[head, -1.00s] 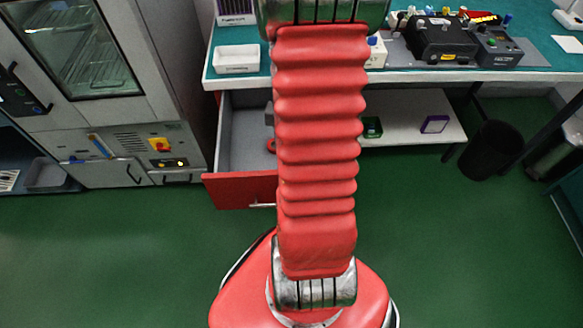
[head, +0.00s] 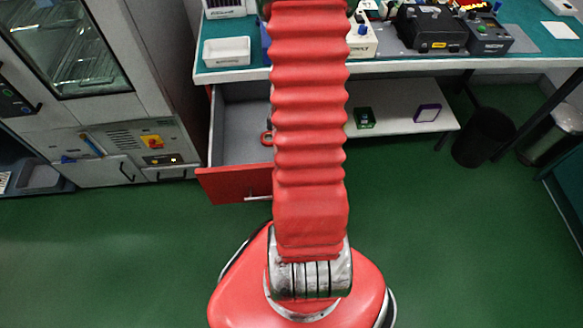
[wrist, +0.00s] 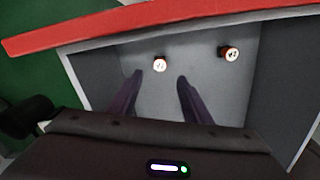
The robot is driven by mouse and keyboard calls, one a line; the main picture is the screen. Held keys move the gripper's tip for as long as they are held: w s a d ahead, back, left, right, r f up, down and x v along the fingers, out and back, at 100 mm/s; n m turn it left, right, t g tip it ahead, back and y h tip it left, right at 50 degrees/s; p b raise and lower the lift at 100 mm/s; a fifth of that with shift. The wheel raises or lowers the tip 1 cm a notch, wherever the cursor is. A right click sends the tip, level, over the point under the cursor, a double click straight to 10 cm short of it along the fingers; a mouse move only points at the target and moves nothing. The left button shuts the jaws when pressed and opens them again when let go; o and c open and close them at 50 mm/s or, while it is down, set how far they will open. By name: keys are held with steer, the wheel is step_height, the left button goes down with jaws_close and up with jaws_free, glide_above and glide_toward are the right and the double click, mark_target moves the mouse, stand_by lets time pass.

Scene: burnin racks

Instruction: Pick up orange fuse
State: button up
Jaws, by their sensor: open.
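Two small round pieces lie in the open drawer (wrist: 195,95) in the wrist view. The nearer piece (wrist: 159,65) has a pale marked top and a reddish-orange side; the other piece (wrist: 229,54), to its right, has a pale top and a brown-orange side. I cannot tell for sure which is the orange fuse. My gripper (wrist: 160,77) is open and empty, its two dark fingers pointing into the drawer. The nearer piece shows between and just beyond the fingertips. In the head view a red piece (head: 266,139) shows in the drawer beside my arm; my gripper is hidden there.
The drawer's red front (head: 232,185) is pulled out below the bench (head: 222,75). A grey cabinet (head: 140,120) stands close on the left. A white tray (head: 227,51) and black devices (head: 432,28) sit on the bench. A bin (head: 483,137) stands right; the green floor is clear.

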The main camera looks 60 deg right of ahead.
steer(key=shift+f, duration=2.45)
steer(key=shift+f, duration=0.1)
steer(key=shift+f, duration=2.5)
steer(key=shift+s, duration=0.1)
steer(key=shift+c, duration=0.7)
jaws_close()
steer(key=shift+r, duration=0.15)
steer(key=shift+r, duration=4.9)
